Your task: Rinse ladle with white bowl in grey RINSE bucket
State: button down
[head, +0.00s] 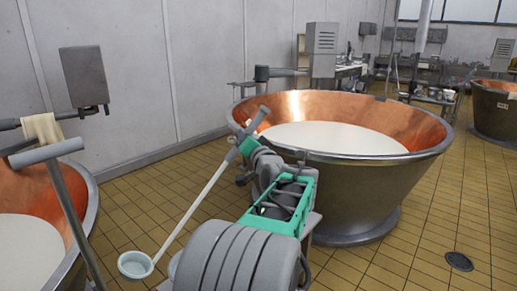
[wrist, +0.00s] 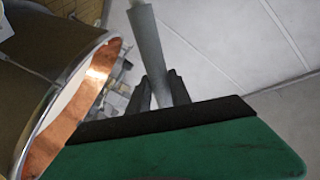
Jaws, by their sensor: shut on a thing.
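The ladle has a long pale shaft with a grey upper end and a white bowl (head: 135,266). It slants from upper right down to lower left in the head view, with the bowl low over the tiled floor between the two vats. My gripper (wrist: 160,92) is shut on the ladle's grey shaft (wrist: 147,45), which passes between the dark fingers in the wrist view. The ladle's bowl is out of the wrist view. I cannot make out a grey RINSE bucket. A small pale edge beside the bowl is mostly hidden behind my arm, and I cannot tell what it is.
A large copper-lined vat (head: 350,185) of white liquid stands beyond my arm. Another vat (head: 88,222) is at the left edge, with a grey T-shaped bar and a cloth (head: 42,130) near it. A floor drain (head: 459,261) lies at right. Tiled floor between is open.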

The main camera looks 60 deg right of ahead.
jog(key=w+a+r+n+p, duration=0.3)
jog(key=r+p, duration=0.4)
jog(key=r, duration=0.3)
jog(key=w+a+r+n+p, duration=0.2)
jog(key=w+a+r+p, duration=0.2)
jog(key=r+p, duration=0.3)
notch_tip(320, 180, up, 4)
jog(key=shift+a+r+n, duration=0.1)
jog(key=shift+a+n, duration=0.3)
jog(key=shift+a, duration=0.1)
